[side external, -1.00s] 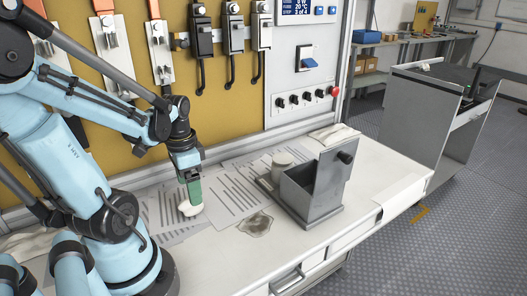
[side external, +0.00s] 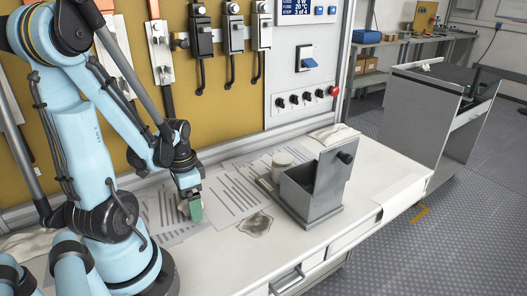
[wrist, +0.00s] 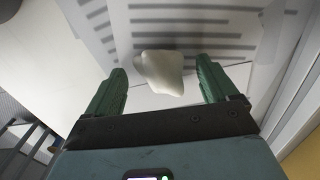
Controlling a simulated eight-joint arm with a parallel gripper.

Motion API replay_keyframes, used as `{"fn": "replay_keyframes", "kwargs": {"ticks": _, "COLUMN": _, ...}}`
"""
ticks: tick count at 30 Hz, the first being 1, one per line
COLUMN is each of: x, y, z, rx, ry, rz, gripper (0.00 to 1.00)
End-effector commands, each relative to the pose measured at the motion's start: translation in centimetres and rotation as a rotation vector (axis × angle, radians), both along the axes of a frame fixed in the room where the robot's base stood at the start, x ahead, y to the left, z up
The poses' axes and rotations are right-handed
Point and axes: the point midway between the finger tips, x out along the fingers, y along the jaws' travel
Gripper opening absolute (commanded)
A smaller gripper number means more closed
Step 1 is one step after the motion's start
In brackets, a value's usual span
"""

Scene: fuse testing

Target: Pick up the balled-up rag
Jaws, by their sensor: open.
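The balled-up rag (wrist: 163,74) is a small white lump lying on printed paper sheets. In the wrist view it sits between the two green fingers of my gripper (wrist: 160,66), near their tips, with a gap visible on each side. The fingers are spread open and hold nothing. In the side view my gripper (side external: 195,211) is low over the papers on the bench, and it mostly hides the rag.
A grey open-topped metal box (side external: 311,190) stands to the right, with a pale jar (side external: 283,159) behind it. A folded white cloth (side external: 334,134) lies at the back. The yellow panel (side external: 110,130) rises behind.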

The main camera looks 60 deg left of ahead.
Motion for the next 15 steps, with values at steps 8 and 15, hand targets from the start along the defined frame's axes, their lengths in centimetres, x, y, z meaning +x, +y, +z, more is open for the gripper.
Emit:
{"fn": "replay_keyframes", "kwargs": {"ticks": 8, "x": 0.01, "y": 0.0, "z": 0.02, "rx": 0.0, "ry": 0.0, "rz": 0.0, "gripper": 0.64}}
{"fn": "replay_keyframes", "kwargs": {"ticks": 15, "x": 0.01, "y": 0.0, "z": 0.02, "rx": 0.0, "ry": 0.0, "rz": 0.0, "gripper": 0.27}}
